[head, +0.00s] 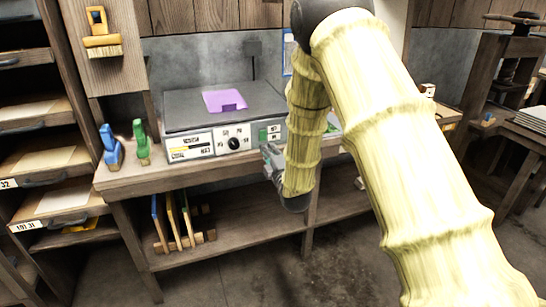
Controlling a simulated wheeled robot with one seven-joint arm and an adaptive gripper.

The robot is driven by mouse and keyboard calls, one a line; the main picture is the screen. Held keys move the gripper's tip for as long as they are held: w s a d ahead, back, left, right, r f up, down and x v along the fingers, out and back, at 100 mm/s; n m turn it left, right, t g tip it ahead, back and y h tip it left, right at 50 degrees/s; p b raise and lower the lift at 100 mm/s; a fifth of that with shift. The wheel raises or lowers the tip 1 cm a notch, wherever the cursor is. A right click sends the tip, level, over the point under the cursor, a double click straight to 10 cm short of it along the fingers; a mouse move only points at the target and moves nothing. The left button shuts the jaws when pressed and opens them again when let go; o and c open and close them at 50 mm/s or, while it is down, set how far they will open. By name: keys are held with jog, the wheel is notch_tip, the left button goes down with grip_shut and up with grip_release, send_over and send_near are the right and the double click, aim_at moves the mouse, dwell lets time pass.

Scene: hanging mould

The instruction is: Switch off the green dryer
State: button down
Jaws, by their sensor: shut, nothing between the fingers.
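A flat grey box (225,105) with a white front panel stands on the wooden bench, and it looks like the dryer. Its panel has a yellow-marked label at left, a black round knob (234,143) in the middle, and a small green switch area (270,134) at the right end. My gripper (267,152) is shut and empty, just below and in front of the panel's right end. I cannot tell whether it touches the panel. My arm hides what lies right of the box. A bit of green (333,122) shows behind the arm; I cannot tell what it is.
A purple piece (225,101) lies on the box. Blue (110,148) and green (141,142) handled tools stand at the bench's left end. A drawer rack (40,150) is at far left, a wooden press (500,70) at right. Frames stand on the lower shelf.

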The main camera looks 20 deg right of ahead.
aim_at(260, 133)
jog(key=w, duration=0.4)
jog(key=w+r, duration=0.1)
jog(key=w, duration=0.2)
jog(key=shift+w+a, duration=0.1)
